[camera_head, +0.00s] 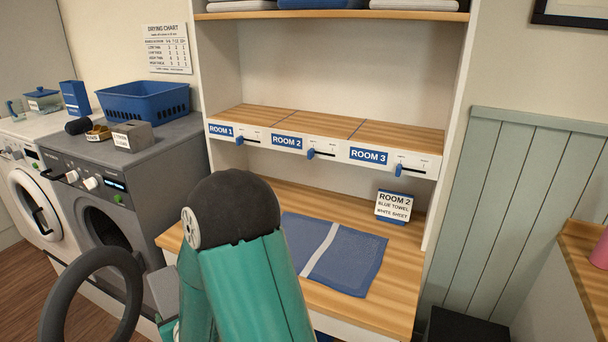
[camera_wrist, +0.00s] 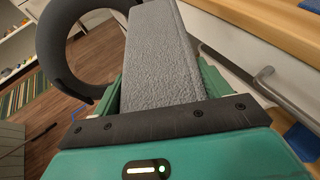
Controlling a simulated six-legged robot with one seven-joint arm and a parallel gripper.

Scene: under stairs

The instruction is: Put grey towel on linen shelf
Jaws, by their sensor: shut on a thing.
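The grey towel (camera_wrist: 160,60) is a thick folded slab between the green jaws of my gripper (camera_wrist: 162,85) in the wrist view. The jaws are shut on it. In the head view my arm hides most of the gripper, and a small grey patch low beside the arm may be the towel. A tall white shelf unit stands ahead. Its top shelf (camera_head: 330,15) bears folded white and blue linen. Its middle shelf (camera_head: 300,125) is bare and split into ROOM 1, ROOM 2 and ROOM 3 bays with blue sliders. Which one is the linen shelf is not labelled.
A blue cloth with a white stripe (camera_head: 335,252) lies on the wooden counter (camera_head: 385,305), by a ROOM 2 card (camera_head: 393,206). Left are two washers, with a blue basket (camera_head: 143,102) on the grey one (camera_head: 130,165). A drawer handle (camera_wrist: 268,85) is close to the gripper.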

